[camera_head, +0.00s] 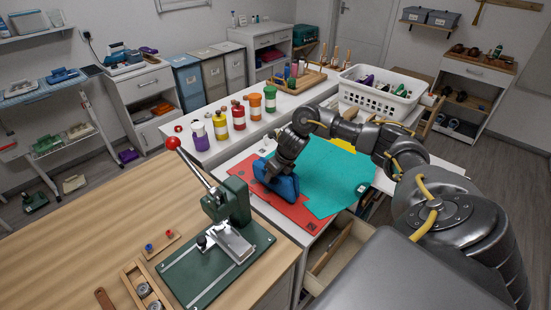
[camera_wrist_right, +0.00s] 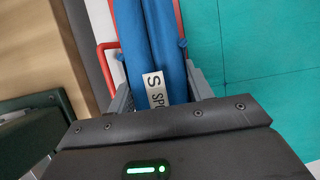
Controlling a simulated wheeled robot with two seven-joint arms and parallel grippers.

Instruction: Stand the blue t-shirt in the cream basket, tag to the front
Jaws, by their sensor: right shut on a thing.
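The blue t-shirt (camera_head: 283,188) is a folded bundle over the red sheet on the white worktop. My right gripper (camera_head: 270,170) is shut on it from above. In the right wrist view the blue t-shirt (camera_wrist_right: 170,35) lies between the fingers of my right gripper (camera_wrist_right: 158,88). Its white tag (camera_wrist_right: 155,89) with black letters, starting with S, faces this camera. Whether the shirt touches the sheet cannot be told. A whitish basket with holes in its walls (camera_head: 372,101), perhaps the cream one, stands on the worktop farther back, with several coloured items inside. My left gripper is out of view.
The red sheet (camera_head: 262,203) and teal mat (camera_head: 325,178) cover the worktop. Several coloured bottles (camera_head: 238,117) stand behind to the left. A green press with a red-knobbed lever (camera_head: 228,203) stands on the wooden bench at front. An open drawer (camera_head: 335,250) juts out below.

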